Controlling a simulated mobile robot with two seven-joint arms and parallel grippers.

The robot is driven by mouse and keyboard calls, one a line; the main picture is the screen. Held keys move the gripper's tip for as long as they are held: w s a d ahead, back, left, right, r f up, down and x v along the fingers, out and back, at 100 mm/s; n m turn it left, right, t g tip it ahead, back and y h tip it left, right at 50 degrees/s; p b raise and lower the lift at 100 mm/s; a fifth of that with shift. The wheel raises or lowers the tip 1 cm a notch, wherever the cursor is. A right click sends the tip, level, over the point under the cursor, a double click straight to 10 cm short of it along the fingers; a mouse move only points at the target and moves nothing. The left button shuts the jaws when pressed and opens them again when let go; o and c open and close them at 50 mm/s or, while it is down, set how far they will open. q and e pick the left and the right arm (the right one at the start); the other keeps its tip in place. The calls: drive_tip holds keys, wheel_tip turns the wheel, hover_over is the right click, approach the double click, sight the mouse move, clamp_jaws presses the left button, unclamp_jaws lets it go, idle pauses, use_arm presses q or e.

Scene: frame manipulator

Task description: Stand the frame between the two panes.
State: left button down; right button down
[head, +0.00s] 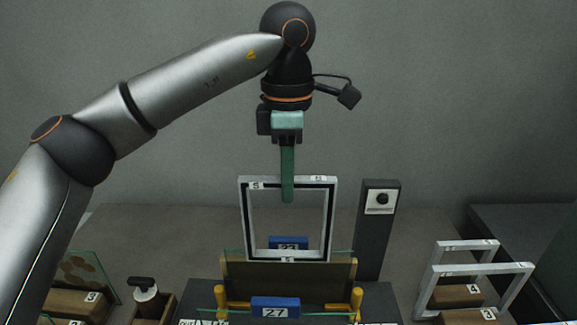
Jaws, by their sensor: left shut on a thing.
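A light grey square frame (248,222) with a dark inner edge hangs upright in the middle. My left gripper (288,190) points straight down and is shut on its top bar. Below is a dark stand with two glass panes, seen by their thin green edges. The front pane (230,311) is behind a blue block (275,307) marked 27. The back pane (346,252) is near a blue block (290,242) marked 23, seen through the frame. The frame's bottom bar overlaps the top of the brown board (288,280) between them; I cannot tell whether they touch. My right gripper is out of view.
Yellow posts (356,299) flank the board. A dark upright post with a black knob (382,199) stands close on the right. More grey frames (481,269) stand at the right with wooden blocks. A glass sheet (85,270), wooden blocks and a black-handled item (147,294) are at left.

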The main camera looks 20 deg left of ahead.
use_arm(q)
drive_tip(key=shift+s+f, duration=0.1)
drive_tip(key=shift+f, duration=0.45)
wheel_tip(320, 180, down, 21)
drive_tip(key=b, duration=1.3)
drive_tip(key=shift+r, duration=0.15)
drive_tip(key=shift+f, duration=0.35)
drive_tip(key=c, duration=0.7)
unclamp_jaws()
drive_tip(key=shift+c, duration=0.2)
